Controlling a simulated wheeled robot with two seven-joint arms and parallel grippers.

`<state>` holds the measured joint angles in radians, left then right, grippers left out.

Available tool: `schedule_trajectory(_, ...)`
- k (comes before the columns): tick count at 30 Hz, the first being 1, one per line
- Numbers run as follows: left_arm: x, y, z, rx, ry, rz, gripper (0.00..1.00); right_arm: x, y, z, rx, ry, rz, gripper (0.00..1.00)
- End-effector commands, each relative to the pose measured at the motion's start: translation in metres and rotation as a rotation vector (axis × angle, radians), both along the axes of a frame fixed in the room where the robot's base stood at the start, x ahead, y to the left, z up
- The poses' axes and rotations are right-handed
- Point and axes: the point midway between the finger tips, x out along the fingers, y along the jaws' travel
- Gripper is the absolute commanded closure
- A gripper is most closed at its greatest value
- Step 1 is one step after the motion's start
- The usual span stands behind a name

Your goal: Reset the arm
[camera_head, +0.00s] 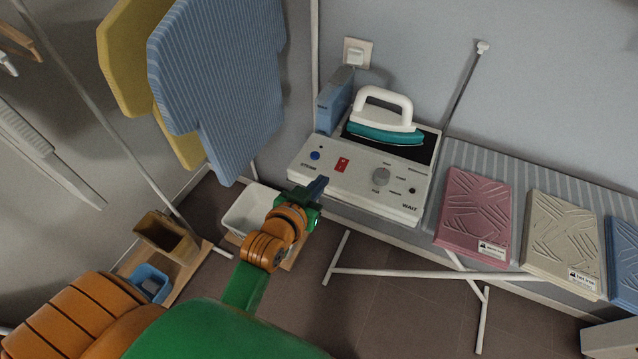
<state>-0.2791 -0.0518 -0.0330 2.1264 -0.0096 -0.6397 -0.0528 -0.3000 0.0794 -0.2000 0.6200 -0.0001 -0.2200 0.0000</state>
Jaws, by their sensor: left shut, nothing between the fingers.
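My left arm, orange and green, comes in from the lower left. My left gripper (318,186) is shut and empty, its fingertips close to the front left edge of the white steam station (330,192). I cannot tell whether they touch it. A teal and white iron (385,132) stands on the black pad on top of the station. My right gripper is not in view.
An ironing board (428,216) carries pink (472,205), cream (562,230) and blue (622,240) folded items. Blue (225,70) and yellow (125,45) garments hang at upper left. A white bin (248,208) and a brown box (165,235) stand low at left.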

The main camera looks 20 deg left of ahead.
Motion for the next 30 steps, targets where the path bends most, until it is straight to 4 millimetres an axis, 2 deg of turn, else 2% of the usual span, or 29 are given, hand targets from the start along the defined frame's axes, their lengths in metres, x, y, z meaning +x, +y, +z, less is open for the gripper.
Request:
schedule_trajectory(14, -0.002, 0.0, -0.001, 0.001, 0.002, -0.001, 1.0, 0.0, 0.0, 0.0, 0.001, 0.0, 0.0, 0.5)
schedule_trajectory(16, -0.003, -0.002, -0.016, 0.001, 0.034, -0.008, 1.0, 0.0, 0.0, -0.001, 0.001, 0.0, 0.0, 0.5)
schedule_trajectory(17, -0.005, -0.004, -0.03, 0.003, 0.063, -0.014, 1.0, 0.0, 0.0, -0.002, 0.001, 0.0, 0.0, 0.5)
schedule_trajectory(20, -0.025, -0.013, -0.112, 0.016, 0.232, -0.048, 1.0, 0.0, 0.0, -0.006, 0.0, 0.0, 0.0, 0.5)
schedule_trajectory(21, -0.042, -0.017, -0.152, 0.024, 0.318, -0.065, 1.0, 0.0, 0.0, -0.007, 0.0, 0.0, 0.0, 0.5)
schedule_trajectory(23, -0.074, -0.019, -0.208, 0.038, 0.447, -0.087, 1.0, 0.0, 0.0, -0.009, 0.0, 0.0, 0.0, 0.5)
schedule_trajectory(24, -0.1, -0.019, -0.242, 0.048, 0.533, -0.101, 1.0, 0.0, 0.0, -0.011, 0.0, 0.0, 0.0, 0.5)
schedule_trajectory(26, -0.145, -0.015, -0.288, 0.066, 0.661, -0.118, 1.0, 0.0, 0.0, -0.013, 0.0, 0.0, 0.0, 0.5)
schedule_trajectory(27, -0.176, -0.011, -0.313, 0.08, 0.742, -0.127, 1.0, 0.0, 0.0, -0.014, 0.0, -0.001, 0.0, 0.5)
schedule_trajectory(30, -0.251, 0.003, -0.356, 0.112, 0.915, -0.144, 1.0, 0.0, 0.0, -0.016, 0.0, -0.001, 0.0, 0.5)
